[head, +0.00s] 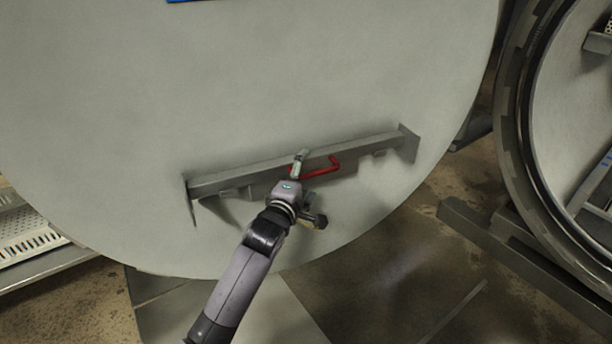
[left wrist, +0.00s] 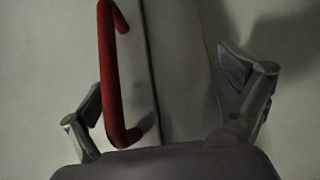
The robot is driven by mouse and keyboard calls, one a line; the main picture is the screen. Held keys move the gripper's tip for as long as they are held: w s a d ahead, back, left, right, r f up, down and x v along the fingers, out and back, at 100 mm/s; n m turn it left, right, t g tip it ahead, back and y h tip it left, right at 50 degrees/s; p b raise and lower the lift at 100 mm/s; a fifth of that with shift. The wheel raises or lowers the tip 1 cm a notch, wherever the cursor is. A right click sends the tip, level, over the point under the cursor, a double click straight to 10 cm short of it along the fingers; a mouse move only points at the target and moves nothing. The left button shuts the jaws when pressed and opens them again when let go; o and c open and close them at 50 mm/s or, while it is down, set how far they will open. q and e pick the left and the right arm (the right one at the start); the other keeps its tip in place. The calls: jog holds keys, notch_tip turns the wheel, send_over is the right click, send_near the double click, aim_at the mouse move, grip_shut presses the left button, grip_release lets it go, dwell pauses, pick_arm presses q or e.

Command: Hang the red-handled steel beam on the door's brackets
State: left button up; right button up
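The grey steel beam (head: 240,176) lies across the lower part of the big round door (head: 280,75), its right end higher in the head view. It has a plate at each end and a red handle (head: 328,170) near its middle. Small grey pieces below the beam, at the left (head: 236,193) and right (head: 379,153), look like brackets; I cannot tell whether the beam rests on them. My left gripper (head: 311,187) is at the handle, fingers spread. In the left wrist view, the red handle (left wrist: 112,85) stands between the open fingers (left wrist: 165,85), nearer the left one. My right gripper is not in view.
A round vessel opening (head: 520,120) with a dark rim stands at the right. A perforated metal rack (head: 30,245) is at the left. A dark beam (head: 500,240) lies low on the right. Floor shows below the door.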

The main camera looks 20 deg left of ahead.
pick_arm(q)
jog(key=shift+f, duration=0.15)
